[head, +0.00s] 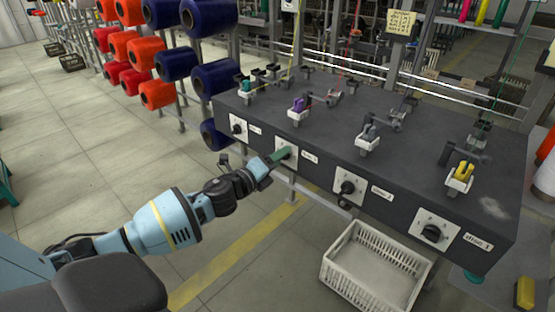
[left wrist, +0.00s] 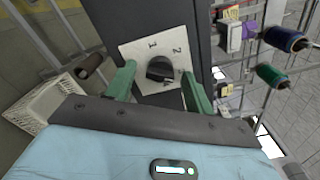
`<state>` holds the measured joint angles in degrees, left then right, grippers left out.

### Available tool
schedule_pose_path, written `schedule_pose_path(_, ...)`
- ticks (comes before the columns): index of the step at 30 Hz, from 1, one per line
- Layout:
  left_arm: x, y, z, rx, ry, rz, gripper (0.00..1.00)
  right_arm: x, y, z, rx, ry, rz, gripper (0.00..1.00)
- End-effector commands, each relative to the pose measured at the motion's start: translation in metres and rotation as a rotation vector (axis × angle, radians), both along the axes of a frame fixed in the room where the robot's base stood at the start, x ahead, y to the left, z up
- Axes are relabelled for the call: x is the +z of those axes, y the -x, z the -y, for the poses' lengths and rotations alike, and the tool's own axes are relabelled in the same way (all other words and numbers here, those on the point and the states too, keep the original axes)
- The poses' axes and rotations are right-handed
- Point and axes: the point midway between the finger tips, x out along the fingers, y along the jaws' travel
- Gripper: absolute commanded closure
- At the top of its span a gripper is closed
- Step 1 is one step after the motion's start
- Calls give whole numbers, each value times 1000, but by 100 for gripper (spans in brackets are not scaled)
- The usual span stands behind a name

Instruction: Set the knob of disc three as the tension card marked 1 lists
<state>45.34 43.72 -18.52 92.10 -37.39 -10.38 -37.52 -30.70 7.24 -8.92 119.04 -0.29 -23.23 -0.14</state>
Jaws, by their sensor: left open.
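A dark machine box (head: 330,130) carries a row of square white plates with black knobs on its front. My left gripper (head: 280,156), with green fingers, is at the third plate from the right; the label beside it is too small to read surely. In the left wrist view, that plate (left wrist: 133,52) shows printed digits, 1 and 2 among them, and a black knob (left wrist: 160,68). The open fingers (left wrist: 158,84) stand on either side of the knob, with gaps visible. A yellow card (head: 400,23) hangs at the back; its writing is unreadable. My right gripper is not in view.
Other knobs are at the disc 1 plate (head: 433,233), the plate left of it (head: 347,187) and the far left plate (head: 238,128). A white crate (head: 375,265) stands below the box. Orange and blue spools (head: 215,77) stand behind left.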

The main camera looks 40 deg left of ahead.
Motion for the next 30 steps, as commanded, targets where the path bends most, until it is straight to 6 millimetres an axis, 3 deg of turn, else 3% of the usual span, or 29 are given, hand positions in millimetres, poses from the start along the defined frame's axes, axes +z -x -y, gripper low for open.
schedule_pose_path(10, 0, -2, 1, -1, 0, 0, 47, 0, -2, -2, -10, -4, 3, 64)
schedule_pose_path(20, 0, -2, 1, -1, 0, 0, 90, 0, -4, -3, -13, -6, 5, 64)
schedule_pose_path(30, 1, -2, 1, -1, 49, -3, 92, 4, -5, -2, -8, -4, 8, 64)
